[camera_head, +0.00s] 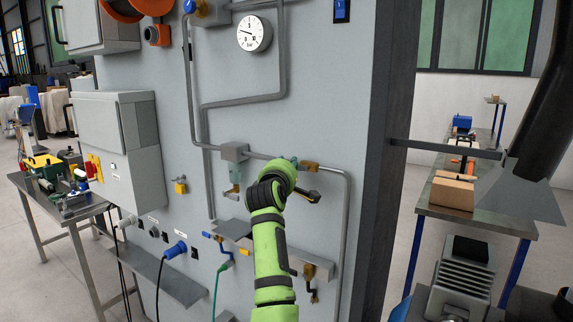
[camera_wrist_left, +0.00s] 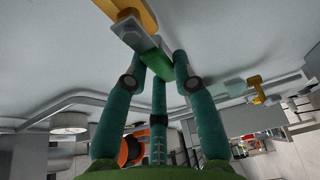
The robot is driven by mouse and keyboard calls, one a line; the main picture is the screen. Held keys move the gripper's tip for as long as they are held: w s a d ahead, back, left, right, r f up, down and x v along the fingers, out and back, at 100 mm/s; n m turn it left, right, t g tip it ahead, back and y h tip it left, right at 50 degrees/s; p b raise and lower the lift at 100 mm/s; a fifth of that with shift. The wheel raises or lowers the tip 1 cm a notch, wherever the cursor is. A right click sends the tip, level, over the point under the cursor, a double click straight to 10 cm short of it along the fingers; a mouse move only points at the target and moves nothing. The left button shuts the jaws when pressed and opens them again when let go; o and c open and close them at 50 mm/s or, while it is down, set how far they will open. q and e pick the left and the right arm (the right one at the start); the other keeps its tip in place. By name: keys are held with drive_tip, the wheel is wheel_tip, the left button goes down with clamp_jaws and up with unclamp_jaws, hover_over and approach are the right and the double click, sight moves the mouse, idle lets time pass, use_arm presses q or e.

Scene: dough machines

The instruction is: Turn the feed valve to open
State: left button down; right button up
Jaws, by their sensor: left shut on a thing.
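The feed valve (camera_head: 308,166) seems to be the brass-coloured fitting on the grey pipe of the wall panel; no readable label confirms it. My left gripper (camera_head: 287,163) is at the fitting, and my black and green wrist covers part of it in the head view. In the left wrist view, the teal fingers of my left gripper (camera_wrist_left: 156,62) are shut on a small green piece (camera_wrist_left: 155,66). This piece adjoins a grey block and a yellow-orange part (camera_wrist_left: 135,12). I cannot tell how far the valve is turned. My right gripper is not in view.
A pressure gauge (camera_head: 254,34) and bent grey pipes are on the panel (camera_head: 300,85). A small shelf (camera_head: 232,229) and a brass tap (camera_head: 318,268) are below. A table with tools (camera_head: 68,214) stands left; a bench with a carton (camera_head: 452,192) stands right.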

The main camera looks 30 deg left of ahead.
use_arm(q)
drive_tip(key=c, duration=1)
unclamp_jaws()
drive_tip(key=shift+s, duration=0.1)
drive_tip(key=v, duration=1.2)
